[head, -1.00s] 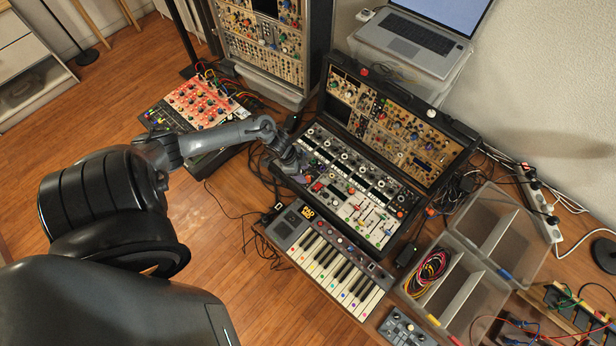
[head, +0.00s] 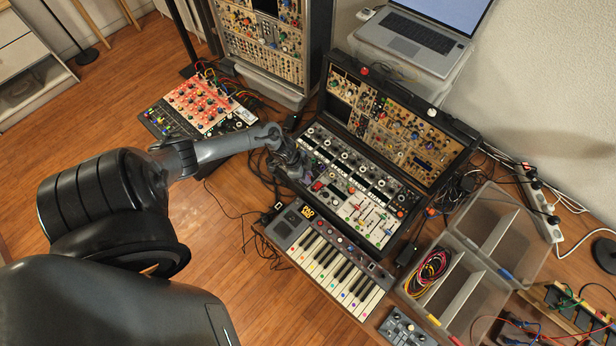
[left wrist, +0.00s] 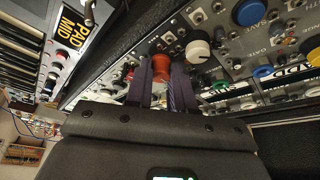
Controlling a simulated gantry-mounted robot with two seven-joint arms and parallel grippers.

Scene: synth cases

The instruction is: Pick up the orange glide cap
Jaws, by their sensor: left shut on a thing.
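The orange glide cap (left wrist: 161,66) sits between the two fingers of my left gripper (left wrist: 162,78) in the left wrist view. The gripper is shut on it, close over the panel. In the head view my left gripper (head: 303,170) is at the left end of the lower panel of the synth case (head: 352,190), and I cannot make out the cap there. I cannot tell whether the cap is still seated on the panel. My right gripper is not in view.
A white knob (left wrist: 198,50) and a blue button (left wrist: 249,12) stand close by on the panel. A small keyboard (head: 330,262) lies in front of the case. A laptop (head: 425,35) is behind, and a clear divided box (head: 470,285) is to the right.

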